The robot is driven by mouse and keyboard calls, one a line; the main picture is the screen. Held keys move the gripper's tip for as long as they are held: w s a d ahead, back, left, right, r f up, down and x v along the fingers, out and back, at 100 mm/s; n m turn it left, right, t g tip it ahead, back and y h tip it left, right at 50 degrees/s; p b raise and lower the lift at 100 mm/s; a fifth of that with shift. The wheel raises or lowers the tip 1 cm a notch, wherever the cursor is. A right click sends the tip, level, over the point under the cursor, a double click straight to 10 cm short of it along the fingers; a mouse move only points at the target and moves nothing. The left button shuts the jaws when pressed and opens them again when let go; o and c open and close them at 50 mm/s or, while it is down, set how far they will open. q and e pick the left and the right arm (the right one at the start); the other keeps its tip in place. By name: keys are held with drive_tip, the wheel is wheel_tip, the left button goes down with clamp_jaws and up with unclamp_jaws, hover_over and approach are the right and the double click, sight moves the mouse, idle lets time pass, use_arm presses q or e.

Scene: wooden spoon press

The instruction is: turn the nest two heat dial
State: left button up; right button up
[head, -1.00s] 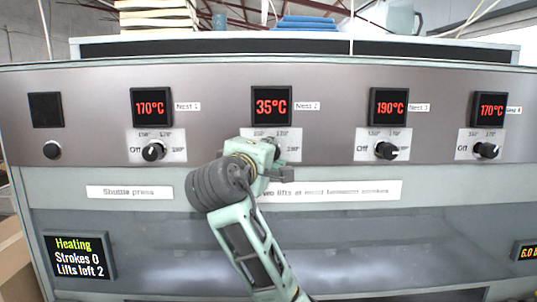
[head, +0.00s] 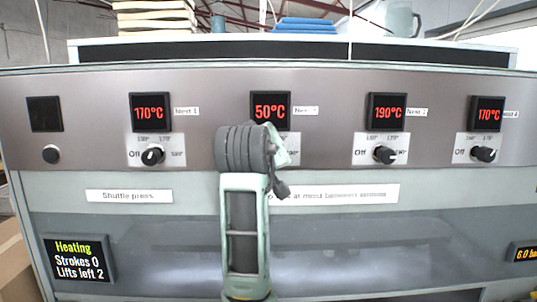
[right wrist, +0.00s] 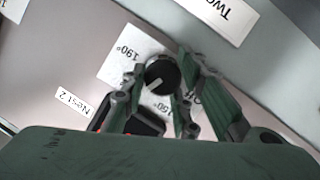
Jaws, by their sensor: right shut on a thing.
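The nest two heat dial (right wrist: 162,75) is a round black knob with a white pointer line, on a white scale plate. In the right wrist view my right gripper (right wrist: 158,82) is shut on it, one finger on each side. The pointer lies toward the lower left, between the 190° and 150° marks; a finger covers part of the scale there. In the head view my right wrist hides this dial and the fingertips. The nest two display (head: 270,107) reads 50°C in red. My left gripper is not in view.
The nest one dial (head: 152,156), nest three dial (head: 385,155) and nest four dial (head: 484,155) sit along the same panel. Their displays read 170, 190 and 170°C. A status screen (head: 78,258) reads Heating, Strokes 0, Lifts left 2.

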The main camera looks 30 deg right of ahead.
drive_tip(key=shift+s+d+r+m+y, duration=0.15)
drive_tip(key=shift+m+y, duration=0.25)
drive_tip(key=shift+m, duration=0.4)
drive_tip(key=o, duration=1.1)
drive_tip(key=shift+d, duration=0.1)
drive_tip(key=v, duration=1.2)
drive_tip(key=shift+s+f, duration=0.2)
drive_tip(key=shift+f, duration=0.05)
drive_tip(key=shift+d, duration=0.1)
drive_tip(key=shift+c, duration=0.4)
